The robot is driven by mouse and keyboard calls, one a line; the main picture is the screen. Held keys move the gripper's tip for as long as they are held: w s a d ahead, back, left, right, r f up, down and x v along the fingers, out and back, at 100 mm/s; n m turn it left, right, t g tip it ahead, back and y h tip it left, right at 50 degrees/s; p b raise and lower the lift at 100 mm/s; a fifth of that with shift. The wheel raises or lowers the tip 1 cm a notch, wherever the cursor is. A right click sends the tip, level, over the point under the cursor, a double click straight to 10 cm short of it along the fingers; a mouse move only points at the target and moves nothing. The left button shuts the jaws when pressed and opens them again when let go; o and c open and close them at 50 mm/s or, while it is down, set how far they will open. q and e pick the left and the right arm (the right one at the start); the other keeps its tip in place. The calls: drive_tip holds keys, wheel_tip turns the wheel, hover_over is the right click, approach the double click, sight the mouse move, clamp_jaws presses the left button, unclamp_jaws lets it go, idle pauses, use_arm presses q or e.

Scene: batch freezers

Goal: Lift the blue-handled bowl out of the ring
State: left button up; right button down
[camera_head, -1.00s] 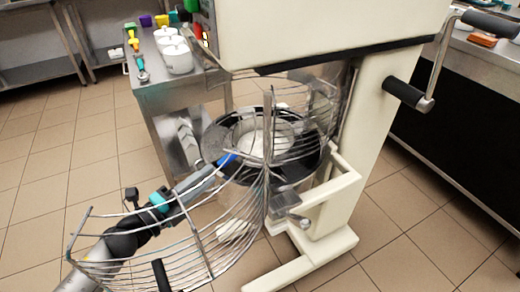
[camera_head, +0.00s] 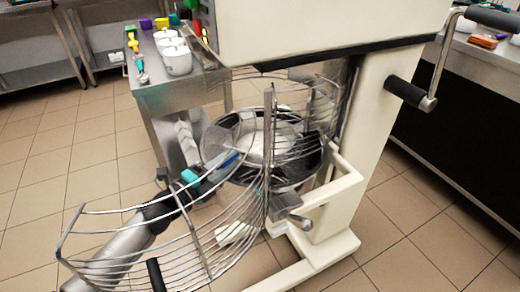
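The steel bowl (camera_head: 217,136) is at the mixer's ring (camera_head: 311,162), with a pale mass inside. Its wide silver rim now covers much of the dark ring, which shows mostly at the right. Its blue handle (camera_head: 229,160) is at the front left. My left gripper (camera_head: 222,160) reaches in from the lower left, past the wire guard, and is at the blue handle. Its fingertips look closed around the handle, partly hidden by guard wires. My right gripper is out of view.
The wire guard (camera_head: 208,245) stands swung out in front, its bars across my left arm. The cream mixer column (camera_head: 370,130) and head stand close at right and above. A steel table (camera_head: 150,100) with white pots is behind left. Open tiled floor lies left.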

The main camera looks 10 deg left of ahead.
use_arm(q)
clamp_jaws()
idle(1.4)
drive_tip(key=shift+r, duration=0.15)
